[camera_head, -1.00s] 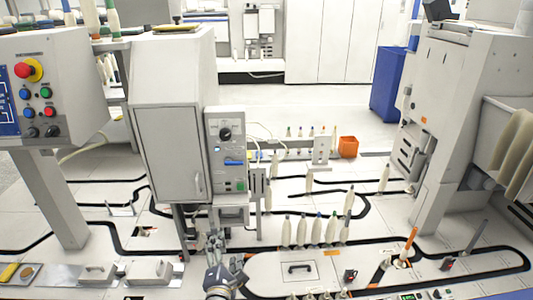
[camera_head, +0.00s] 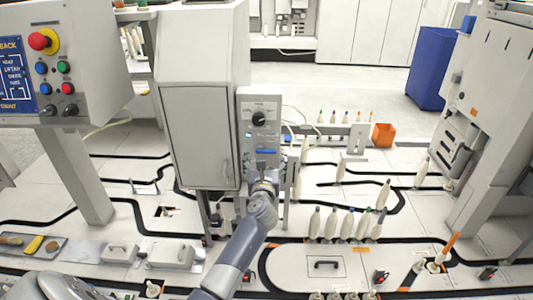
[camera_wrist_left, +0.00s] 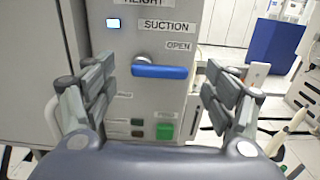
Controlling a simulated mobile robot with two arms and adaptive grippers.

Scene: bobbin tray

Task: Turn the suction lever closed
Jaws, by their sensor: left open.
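The suction lever (camera_wrist_left: 160,71) is a blue horizontal bar on the grey control panel (camera_wrist_left: 150,102), below the SUCTION label and with its free end toward the right, under the OPEN label. In the head view the lever (camera_head: 266,151) shows as a small blue bar just above my left gripper (camera_head: 265,182). In the left wrist view my left gripper (camera_wrist_left: 160,95) is open, with one finger on each side of the lever. The fingers appear apart from it. My right gripper is not in view.
A green button (camera_wrist_left: 165,131) sits on the panel below the lever. A grey cabinet (camera_head: 197,120) stands left of the panel. Several bobbins (camera_head: 345,224) stand at the right on the tray floor, and an orange bin (camera_head: 383,134) is farther back.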

